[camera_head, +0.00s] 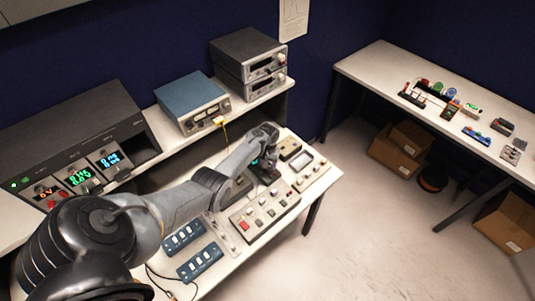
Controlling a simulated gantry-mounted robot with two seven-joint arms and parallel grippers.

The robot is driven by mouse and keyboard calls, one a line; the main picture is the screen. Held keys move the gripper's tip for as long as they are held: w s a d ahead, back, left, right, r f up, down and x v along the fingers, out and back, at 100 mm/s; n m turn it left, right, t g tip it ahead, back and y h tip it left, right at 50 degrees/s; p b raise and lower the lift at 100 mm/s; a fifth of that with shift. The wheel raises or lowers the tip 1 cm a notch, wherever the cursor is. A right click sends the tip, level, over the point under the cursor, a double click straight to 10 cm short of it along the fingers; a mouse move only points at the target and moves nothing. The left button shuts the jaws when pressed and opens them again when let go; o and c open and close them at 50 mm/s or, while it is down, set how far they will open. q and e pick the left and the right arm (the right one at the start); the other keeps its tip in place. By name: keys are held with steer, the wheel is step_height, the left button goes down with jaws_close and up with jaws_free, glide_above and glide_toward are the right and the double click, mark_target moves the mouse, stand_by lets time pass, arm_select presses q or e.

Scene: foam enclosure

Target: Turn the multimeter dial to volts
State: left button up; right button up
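I cannot make out a multimeter dial for certain. A small dark handheld device with an orange edge (451,109), which may be a multimeter, lies on the right table. My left arm reaches in from the lower left over the near bench. My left gripper (264,171) points down near the back right part of that bench, beside a grey panel with a light screen (307,172). The arm and gripper hide what lies directly under them, and the fingers are too small and dark to read. My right gripper is not in view.
A button panel (265,213) and blue switch strips (199,263) lie on the near bench. Instruments, including a blue box (193,103) and a stacked unit (249,62), stand on the shelf behind. A yellow cable (226,136) hangs near my forearm.

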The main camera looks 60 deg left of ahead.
arm_select(q)
step_height(320, 180, up, 8)
steer(key=p, duration=0.1)
steer(key=shift+d+r, duration=0.1)
stand_by(0.6)
steer(key=s+d+r+m+t+p, duration=0.1)
steer(key=s+d+r+m, duration=0.2)
steer(key=s+d, duration=0.4)
steer(key=s+d+r+m+t+p, duration=0.1)
steer(key=s+d+r+m, duration=0.3)
steer(key=d, duration=1.2)
steer(key=s+d+r+m+t+p, duration=0.1)
steer(key=s+d+r+m+p, duration=0.1)
steer(key=s+d+r, duration=0.4)
steer(key=s+d+m, duration=0.1)
steer(key=s+d, duration=0.4)
steer(key=d, duration=0.1)
steer(key=shift+d+r+t+h, duration=0.3)
steer(key=shift+d+r+t, duration=0.05)
steer(key=shift+r+t, duration=0.05)
steer(key=shift+s+a, duration=0.1)
steer(key=shift+s, duration=0.05)
